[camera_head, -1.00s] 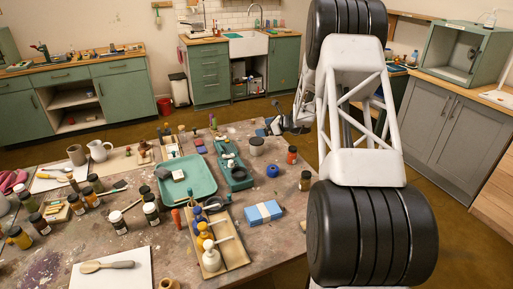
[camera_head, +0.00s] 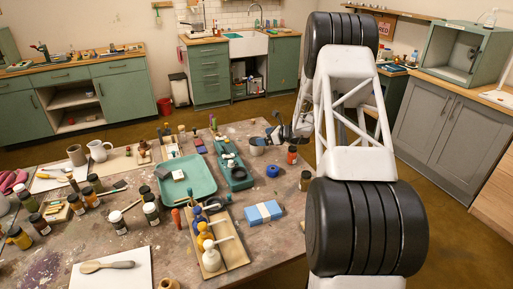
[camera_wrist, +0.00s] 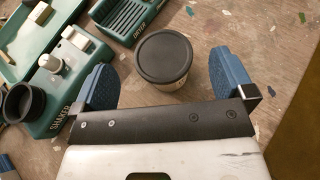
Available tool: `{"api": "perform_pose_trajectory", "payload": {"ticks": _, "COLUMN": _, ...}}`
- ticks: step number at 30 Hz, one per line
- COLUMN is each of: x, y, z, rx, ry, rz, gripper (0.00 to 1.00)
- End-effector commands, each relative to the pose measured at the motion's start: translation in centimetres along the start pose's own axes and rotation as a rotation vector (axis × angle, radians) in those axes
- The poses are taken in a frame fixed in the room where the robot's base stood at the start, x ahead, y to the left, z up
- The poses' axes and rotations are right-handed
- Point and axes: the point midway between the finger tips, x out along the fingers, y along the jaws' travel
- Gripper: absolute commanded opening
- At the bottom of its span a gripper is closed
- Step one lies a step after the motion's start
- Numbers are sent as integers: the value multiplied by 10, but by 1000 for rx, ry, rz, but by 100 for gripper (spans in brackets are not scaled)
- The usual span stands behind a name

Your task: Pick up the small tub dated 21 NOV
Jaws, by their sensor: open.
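A small tub with a dark round lid (camera_wrist: 163,57) stands on the table in the wrist view, its pale side just showing below the lid. Its date cannot be read from here. My gripper (camera_wrist: 165,68) is open, with one blue finger to the left of the tub and one to the right, both apart from it. In the head view the gripper (camera_head: 275,137) is low over the table's far right part, beside the tub (camera_head: 257,147), which it partly hides.
A green device marked SHAKER (camera_wrist: 60,92) lies close to the left finger in the wrist view, with a green slotted unit (camera_wrist: 140,18) behind. In the head view an orange-lidded jar (camera_head: 292,155) and a blue roll (camera_head: 272,171) stand nearby. The table edge is close on the right.

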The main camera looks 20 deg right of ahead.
Motion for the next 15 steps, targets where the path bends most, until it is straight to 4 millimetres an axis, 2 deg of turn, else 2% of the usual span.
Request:
{"api": "perform_pose_trajectory", "payload": {"ticks": 4, "x": 3, "y": 0, "z": -8, "rx": 0, "ry": 0, "rz": 0, "gripper": 100}}
{"api": "perform_pose_trajectory", "payload": {"ticks": 15, "x": 4, "y": 0, "z": -9, "rx": 0, "ry": 0, "rz": 0, "gripper": 100}}
